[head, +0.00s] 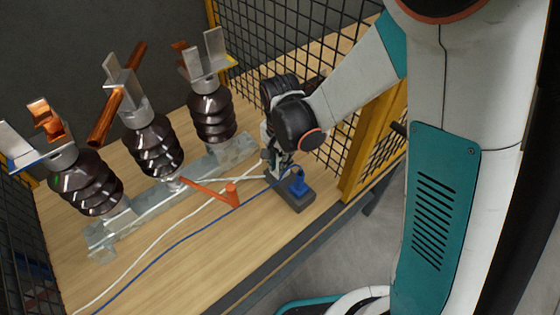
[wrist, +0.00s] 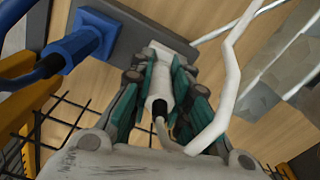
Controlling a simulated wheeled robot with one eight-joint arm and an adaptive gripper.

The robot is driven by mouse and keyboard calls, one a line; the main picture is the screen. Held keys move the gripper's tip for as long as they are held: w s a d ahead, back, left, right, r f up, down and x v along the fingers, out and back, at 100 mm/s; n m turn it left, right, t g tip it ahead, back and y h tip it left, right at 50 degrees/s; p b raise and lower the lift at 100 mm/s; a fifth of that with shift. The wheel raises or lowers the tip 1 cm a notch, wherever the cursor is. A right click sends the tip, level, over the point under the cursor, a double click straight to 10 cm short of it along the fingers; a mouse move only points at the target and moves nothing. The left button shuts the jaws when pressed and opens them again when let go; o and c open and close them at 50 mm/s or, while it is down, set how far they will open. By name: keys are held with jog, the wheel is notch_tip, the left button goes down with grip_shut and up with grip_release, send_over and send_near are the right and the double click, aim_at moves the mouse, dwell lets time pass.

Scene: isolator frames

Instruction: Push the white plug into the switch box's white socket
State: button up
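The grey switch box (head: 293,203) stands near the front edge of the wooden table; it also shows in the wrist view (wrist: 118,42). Its white socket (wrist: 175,52) lies just beyond my fingertips. My gripper (wrist: 163,72) has its teal-padded fingers closed on both sides of the white plug (wrist: 159,90), which is lined up with the socket. The fingers hide the plug's front, so I cannot tell how far it is in. In the head view my gripper (head: 276,163) is above the box's far end, and the white plug is hidden.
A blue plug (wrist: 72,51) sits in the box beside the white one; it also shows in the head view (head: 298,186). White cable (wrist: 229,80) loops right of my gripper. Brown insulators (head: 155,148) and an orange lever (head: 212,192) stand left. A yellow-framed mesh fence (head: 362,150) is close right.

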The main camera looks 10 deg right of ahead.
jog(key=o, duration=0.4)
jog(key=shift+r, duration=0.1)
jog(key=shift+r, duration=3.7)
jog(key=shift+s, duration=0.1)
